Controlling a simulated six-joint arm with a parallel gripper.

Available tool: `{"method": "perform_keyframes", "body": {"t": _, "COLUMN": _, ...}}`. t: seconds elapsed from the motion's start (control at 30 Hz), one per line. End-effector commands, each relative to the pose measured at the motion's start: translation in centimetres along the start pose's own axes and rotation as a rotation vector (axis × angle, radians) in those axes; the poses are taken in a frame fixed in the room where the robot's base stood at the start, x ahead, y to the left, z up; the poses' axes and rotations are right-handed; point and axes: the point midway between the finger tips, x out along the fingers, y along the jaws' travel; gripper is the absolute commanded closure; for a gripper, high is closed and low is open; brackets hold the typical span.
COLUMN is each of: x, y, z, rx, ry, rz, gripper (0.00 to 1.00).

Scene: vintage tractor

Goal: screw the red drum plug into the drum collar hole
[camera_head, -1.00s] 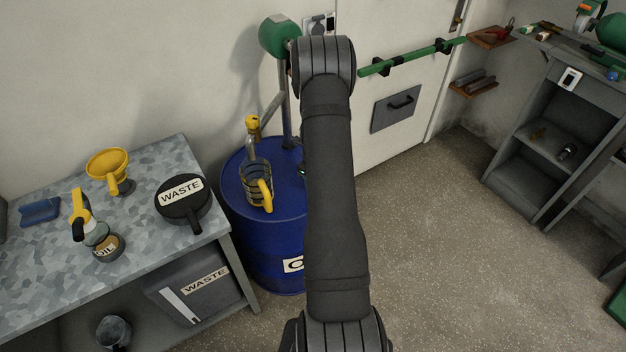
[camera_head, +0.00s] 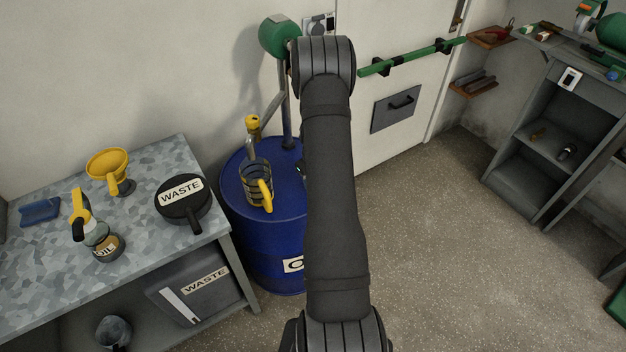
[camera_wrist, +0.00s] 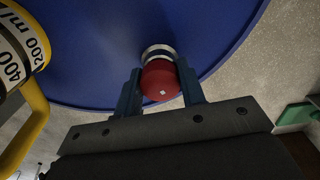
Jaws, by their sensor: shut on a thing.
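The red drum plug (camera_wrist: 160,80) sits between the two blue fingers of my gripper (camera_wrist: 160,92) in the wrist view. My gripper is shut on the plug. The metal drum collar (camera_wrist: 157,51) shows as a ring just beyond the plug, on the blue drum top (camera_wrist: 100,85). The plug overlaps the collar's near side; I cannot tell whether it is in the hole. The blue drum (camera_head: 262,245) stands beside the bench in the head view. There, my arm hides the plug, the collar and most of my gripper.
A measuring jug (camera_head: 257,183) with a yellow handle stands on the drum top, also close at the left in the wrist view (camera_wrist: 22,60). A pump (camera_head: 284,100) rises at the drum's back. The bench (camera_head: 150,240) is left; open floor (camera_head: 440,240) lies right.

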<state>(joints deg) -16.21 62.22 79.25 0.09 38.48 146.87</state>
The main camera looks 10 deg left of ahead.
Motion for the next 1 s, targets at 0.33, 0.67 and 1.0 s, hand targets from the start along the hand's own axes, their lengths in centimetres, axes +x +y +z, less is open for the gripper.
{"method": "perform_keyframes", "body": {"t": 0.33, "x": 0.05, "y": 0.03, "z": -0.05, "rx": 0.094, "ry": 0.001, "rz": 0.001, "gripper": 0.80}}
{"method": "perform_keyframes", "body": {"t": 0.67, "x": 0.06, "y": 0.03, "z": -0.06, "rx": 0.152, "ry": 0.001, "rz": 0.001, "gripper": 0.80}}
{"method": "perform_keyframes", "body": {"t": 1.0, "x": 0.07, "y": 0.03, "z": -0.06, "rx": 0.301, "ry": 0.001, "rz": 0.001, "gripper": 0.80}}
